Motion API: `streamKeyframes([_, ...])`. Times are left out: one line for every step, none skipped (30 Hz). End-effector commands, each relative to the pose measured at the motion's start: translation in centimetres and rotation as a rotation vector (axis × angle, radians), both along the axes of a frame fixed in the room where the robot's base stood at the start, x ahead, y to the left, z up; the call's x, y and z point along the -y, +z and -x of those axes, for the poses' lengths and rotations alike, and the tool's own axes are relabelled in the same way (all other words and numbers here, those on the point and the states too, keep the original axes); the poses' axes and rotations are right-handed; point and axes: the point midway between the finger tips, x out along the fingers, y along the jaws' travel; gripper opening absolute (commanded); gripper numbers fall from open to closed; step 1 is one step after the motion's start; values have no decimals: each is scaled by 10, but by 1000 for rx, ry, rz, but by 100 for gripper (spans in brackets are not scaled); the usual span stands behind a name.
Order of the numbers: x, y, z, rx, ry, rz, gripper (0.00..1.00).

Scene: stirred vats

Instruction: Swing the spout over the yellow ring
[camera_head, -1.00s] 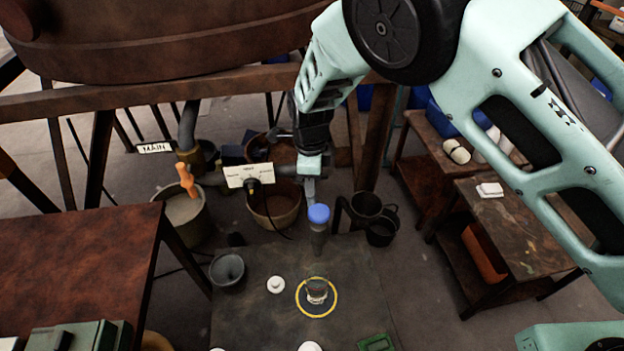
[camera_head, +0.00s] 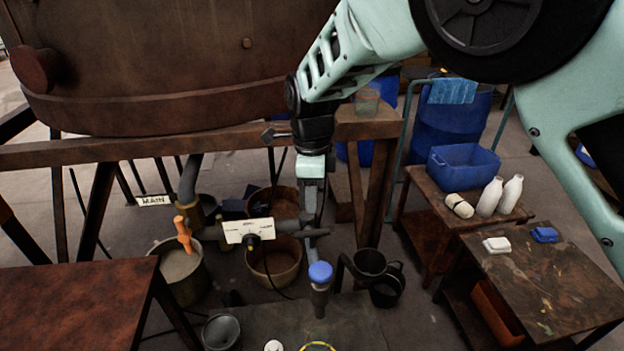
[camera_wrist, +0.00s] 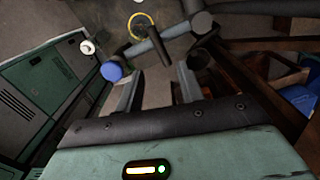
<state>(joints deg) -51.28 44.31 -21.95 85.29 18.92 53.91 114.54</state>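The spout (camera_head: 319,300) is a grey pipe end with a blue cap on top, in the lower middle of the head view. Its blue cap (camera_wrist: 112,71) also shows in the wrist view, left of my fingers. The yellow ring (camera_head: 318,345) lies on the grey platform in front of the spout, mostly cut off by the lower edge; the wrist view shows it whole (camera_wrist: 153,22). My gripper (camera_wrist: 160,88) is open. A dark bar (camera_wrist: 152,42) and the grey pipe lie beyond the fingertips; contact cannot be told. In the head view my gripper (camera_head: 313,208) is above and behind the blue cap.
A white label plate (camera_head: 247,230) and an orange-handled valve (camera_head: 184,235) are left of my gripper. Buckets stand below the large rusty vat (camera_head: 150,70). A side table (camera_head: 545,280) stands right. A dark pitcher (camera_head: 370,263) is close to the spout.

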Motion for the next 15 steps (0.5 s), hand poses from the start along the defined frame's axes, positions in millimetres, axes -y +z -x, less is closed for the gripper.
streamKeyframes([-1, 10, -1, 3, 0, -3, 38])
streamKeyframes([0, 15, -1, 4, 0, -2, 38])
streamKeyframes([0, 21, -1, 3, 0, -1, 38])
streamKeyframes([0, 25, -1, 3, -1, -1, 38])
streamKeyframes([0, 29, -1, 3, -1, -1, 38])
streamKeyframes([0, 33, -1, 2, -1, -1, 38])
streamKeyframes([0, 36, -1, 2, -2, -1, 38])
streamKeyframes([0, 38, -1, 2, -2, -1, 38])
streamKeyframes([0, 40, -1, 2, -2, -1, 38])
streamKeyframes([0, 42, -1, 2, -2, -1, 38])
streamKeyframes([0, 43, -1, 2, -2, -1, 38])
streamKeyframes([0, 44, 0, 1, -2, 0, 38])
streamKeyframes([0, 44, 0, 1, -2, 0, 38])
streamKeyframes([0, 44, 0, 1, -2, 0, 38])
streamKeyframes([0, 44, 0, 1, -2, 0, 38])
